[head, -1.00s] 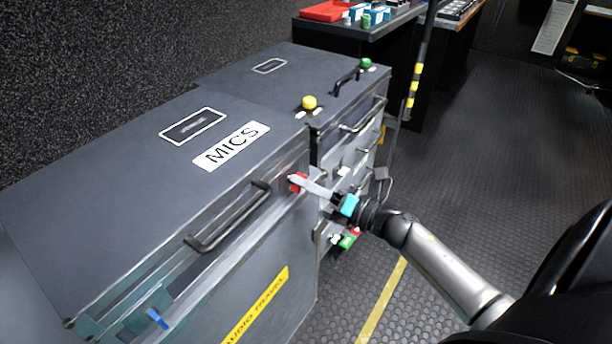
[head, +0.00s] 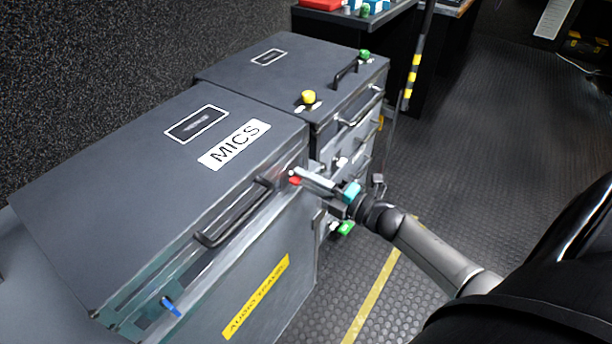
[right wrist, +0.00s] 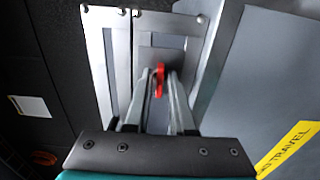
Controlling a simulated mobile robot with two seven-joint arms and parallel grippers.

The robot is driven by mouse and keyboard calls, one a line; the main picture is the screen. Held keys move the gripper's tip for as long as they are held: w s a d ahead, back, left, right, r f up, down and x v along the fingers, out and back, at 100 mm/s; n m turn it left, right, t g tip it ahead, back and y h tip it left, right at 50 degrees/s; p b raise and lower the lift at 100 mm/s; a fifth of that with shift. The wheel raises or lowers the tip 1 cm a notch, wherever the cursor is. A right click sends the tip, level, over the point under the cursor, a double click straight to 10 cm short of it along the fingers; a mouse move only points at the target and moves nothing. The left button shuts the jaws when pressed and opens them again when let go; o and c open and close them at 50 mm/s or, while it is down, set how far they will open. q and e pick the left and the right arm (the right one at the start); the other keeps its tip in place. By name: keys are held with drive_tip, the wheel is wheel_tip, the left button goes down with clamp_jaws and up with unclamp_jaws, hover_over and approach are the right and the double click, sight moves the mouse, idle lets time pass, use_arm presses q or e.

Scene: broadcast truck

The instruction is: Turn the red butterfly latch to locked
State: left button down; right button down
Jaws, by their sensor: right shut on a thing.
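The red butterfly latch (head: 295,181) sits on the front of the grey MICS case (head: 90,180), near its right end. In the right wrist view the red latch (right wrist: 159,78) shows between my fingertips, in front of a metal plate. My right gripper (head: 300,177) reaches in from the right and is shut on the latch. The fingers hide part of the latch in the head view, and I cannot tell its exact angle there. My left gripper is not in view.
A blue latch (head: 171,306) is at the case's left front, with a black handle (head: 235,215) between the two. A second grey case (head: 290,75) with a yellow knob (head: 308,97) stands behind. A striped pole (head: 414,75) stands behind my right arm.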

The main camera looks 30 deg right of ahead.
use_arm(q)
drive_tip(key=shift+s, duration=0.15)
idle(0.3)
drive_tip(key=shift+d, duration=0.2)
use_arm(e)
drive_tip(key=c, duration=1)
unclamp_jaws()
drive_tip(key=shift+o, duration=0.2)
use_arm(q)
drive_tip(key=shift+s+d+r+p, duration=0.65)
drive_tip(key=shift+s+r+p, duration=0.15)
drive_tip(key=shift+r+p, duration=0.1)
use_arm(e)
drive_tip(key=v, duration=1.5)
drive_tip(key=shift+s, duration=0.15)
